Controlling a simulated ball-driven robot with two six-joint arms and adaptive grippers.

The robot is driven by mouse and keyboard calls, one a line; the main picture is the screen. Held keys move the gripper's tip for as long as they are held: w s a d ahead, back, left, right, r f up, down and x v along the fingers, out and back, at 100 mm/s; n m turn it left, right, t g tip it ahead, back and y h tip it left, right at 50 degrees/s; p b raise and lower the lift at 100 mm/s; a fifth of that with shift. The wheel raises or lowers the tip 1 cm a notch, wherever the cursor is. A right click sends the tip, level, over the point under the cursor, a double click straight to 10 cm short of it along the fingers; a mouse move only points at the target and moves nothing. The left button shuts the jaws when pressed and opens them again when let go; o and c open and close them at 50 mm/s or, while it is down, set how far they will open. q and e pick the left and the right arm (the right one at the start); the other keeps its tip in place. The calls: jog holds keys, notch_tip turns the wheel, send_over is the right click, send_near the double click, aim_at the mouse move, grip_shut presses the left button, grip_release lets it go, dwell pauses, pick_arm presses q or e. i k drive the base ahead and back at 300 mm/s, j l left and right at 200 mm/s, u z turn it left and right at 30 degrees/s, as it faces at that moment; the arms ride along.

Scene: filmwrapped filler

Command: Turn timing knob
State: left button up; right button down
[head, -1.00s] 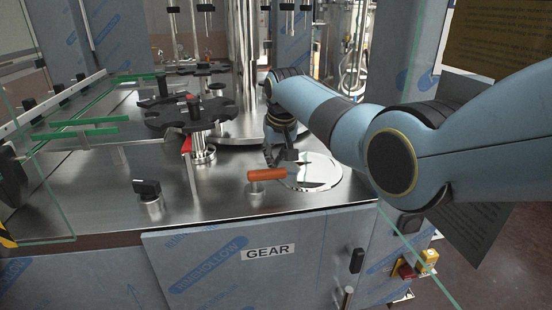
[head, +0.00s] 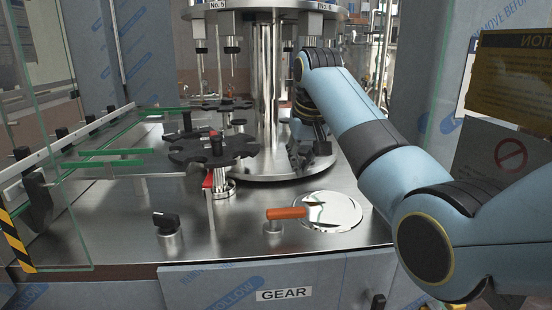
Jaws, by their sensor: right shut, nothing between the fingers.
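Two knob-like controls stand on the steel machine top, and no label shows which one is the timing knob. One is an orange lever-shaped handle (head: 287,213) on a short metal post, right of centre. The other is a black knob (head: 166,220) on a metal post at the front left. My right gripper (head: 299,166) is shut and empty. It appears above and beyond the orange handle, apart from it, in front of the round central platform. My left gripper is not in view.
A polished round plate (head: 330,211) lies beside the orange handle. Glass panels (head: 62,215) and a guide rail are at the left. The front steel top (head: 115,235) has bare room.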

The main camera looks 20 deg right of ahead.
aim_at(167, 223)
jog(key=k, duration=1)
